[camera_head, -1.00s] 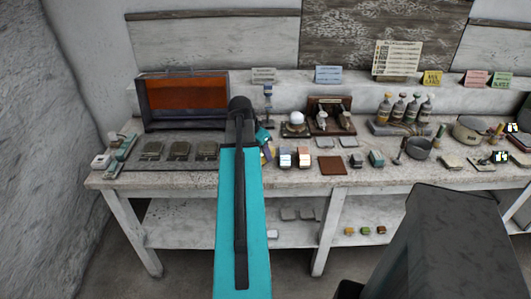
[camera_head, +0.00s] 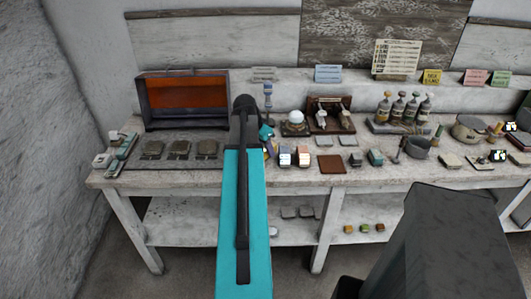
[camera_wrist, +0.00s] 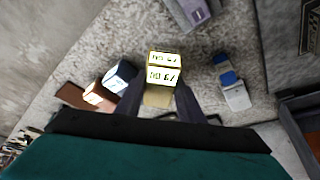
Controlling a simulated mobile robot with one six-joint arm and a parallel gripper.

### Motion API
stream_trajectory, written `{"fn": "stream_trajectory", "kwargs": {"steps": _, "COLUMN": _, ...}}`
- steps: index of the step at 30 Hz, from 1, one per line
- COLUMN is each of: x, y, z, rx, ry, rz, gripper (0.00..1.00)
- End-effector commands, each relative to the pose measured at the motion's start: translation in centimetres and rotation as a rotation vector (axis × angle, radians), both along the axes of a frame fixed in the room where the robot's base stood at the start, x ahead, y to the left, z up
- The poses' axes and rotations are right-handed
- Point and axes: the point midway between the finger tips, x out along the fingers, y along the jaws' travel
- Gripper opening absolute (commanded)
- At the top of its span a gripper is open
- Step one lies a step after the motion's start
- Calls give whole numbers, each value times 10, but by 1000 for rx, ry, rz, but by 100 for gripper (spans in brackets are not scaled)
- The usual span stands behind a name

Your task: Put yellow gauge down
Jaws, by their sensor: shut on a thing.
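The yellow gauge (camera_wrist: 163,72) is a small block with a pale, lettered top face in the wrist view. My gripper (camera_wrist: 160,98) is shut on it, with a dark finger on each side. The bench surface shows behind it; I cannot tell whether the gauge touches the bench.
Close to the left of the gauge in the wrist view are a blue-topped block (camera_wrist: 121,76) and an orange-topped block (camera_wrist: 95,93). A brown mat (camera_head: 332,164) lies further right in the head view. A blue-and-grey stand (camera_wrist: 232,90) is right of the gauge.

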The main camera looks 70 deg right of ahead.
Motion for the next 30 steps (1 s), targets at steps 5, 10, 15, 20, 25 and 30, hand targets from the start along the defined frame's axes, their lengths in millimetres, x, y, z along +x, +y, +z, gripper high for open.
{"fn": "stream_trajectory", "kwargs": {"steps": 5, "x": 0, "y": 1, "z": -15, "rx": 1, "ry": 1, "rz": 1, "gripper": 16}}
{"fn": "stream_trajectory", "kwargs": {"steps": 10, "x": 0, "y": 0, "z": -24, "rx": -1, "ry": 0, "rz": 0, "gripper": 16}}
{"fn": "stream_trajectory", "kwargs": {"steps": 15, "x": 0, "y": 0, "z": -25, "rx": -1, "ry": 0, "rz": 0, "gripper": 16}}
{"fn": "stream_trajectory", "kwargs": {"steps": 20, "x": 0, "y": 0, "z": -25, "rx": -1, "ry": 0, "rz": 0, "gripper": 16}}
{"fn": "stream_trajectory", "kwargs": {"steps": 25, "x": 0, "y": 0, "z": -28, "rx": 0, "ry": 0, "rz": 0, "gripper": 39}}
{"fn": "stream_trajectory", "kwargs": {"steps": 30, "x": 0, "y": 0, "z": -28, "rx": 0, "ry": 0, "rz": 0, "gripper": 53}}
